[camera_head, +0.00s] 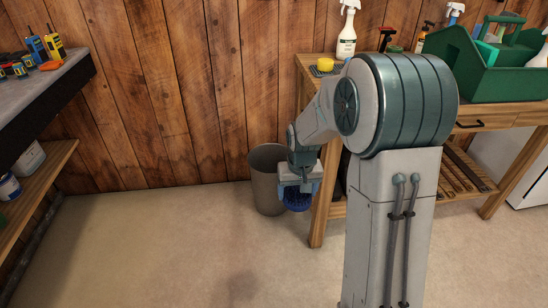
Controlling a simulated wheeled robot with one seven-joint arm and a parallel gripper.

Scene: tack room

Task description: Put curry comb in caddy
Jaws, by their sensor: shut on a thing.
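My gripper (299,188) hangs low, in front of the grey bin and beside the wooden table's left front leg. It is shut on a dark blue round thing, which looks like the curry comb (298,203); its lower part shows below the fingers. The green caddy (487,82) stands on the right part of the table, far to the right of and above my gripper. It has a raised handle and several items in it, one of them teal. My arm hides part of the tabletop left of the caddy.
A grey bin (265,183) stands on the floor by the wall. The wooden table (317,196) holds a white spray bottle (347,33), a yellow item (325,64) and other bottles. A workbench (45,88) with tools is at left. The floor between is clear.

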